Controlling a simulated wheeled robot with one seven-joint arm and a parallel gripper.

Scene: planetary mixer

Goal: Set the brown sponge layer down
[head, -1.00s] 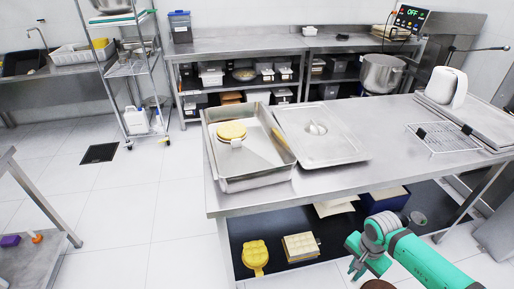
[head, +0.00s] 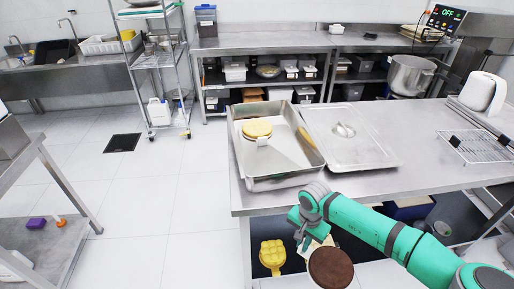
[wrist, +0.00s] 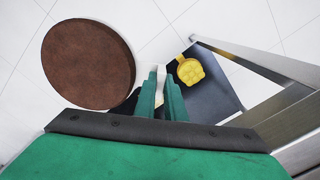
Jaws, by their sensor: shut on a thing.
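The brown sponge layer (head: 331,268) is a dark round disc held out in front of the table, below its top. It also shows in the wrist view (wrist: 88,62), flat face toward the camera, left of the fingers. In the wrist view the green fingers (wrist: 161,90) are close together. A deep metal pan (head: 270,184) on the table holds a round yellow layer (head: 257,129), beyond my gripper to the upper left.
A flat metal lid (head: 372,157) lies right of the pan. A wire rack (head: 478,148) stands at the table's right end. A yellow moulded item (head: 272,254) sits on the low shelf.

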